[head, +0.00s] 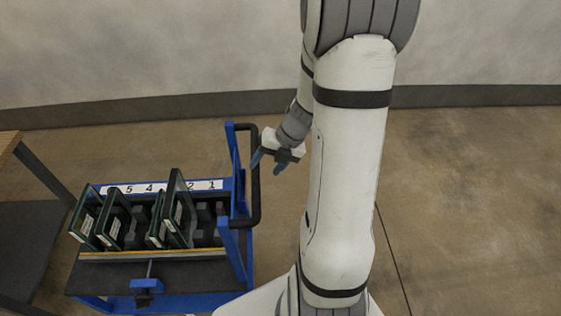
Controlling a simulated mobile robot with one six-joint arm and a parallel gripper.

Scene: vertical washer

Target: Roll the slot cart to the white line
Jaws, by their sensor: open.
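The slot cart (213,287) is blue with a dark tray and stands at the lower left. A white strip with black numbers (160,187) runs along its far edge. Several dark green framed panels stand upright in its slots. A black handle bar (256,190) rises on the cart's right side. My gripper (267,168) is open, with its blue fingertips pointing down and left, close by the upper part of the handle. I cannot tell whether a finger touches the handle. No white floor line shows in this view.
A table with a wooden top (8,146) and dark legs stands at the left edge, close to the cart. A grey wall with a dark base strip (480,95) runs behind. Brown concrete floor (480,200) is clear on the right. My arm hides the middle.

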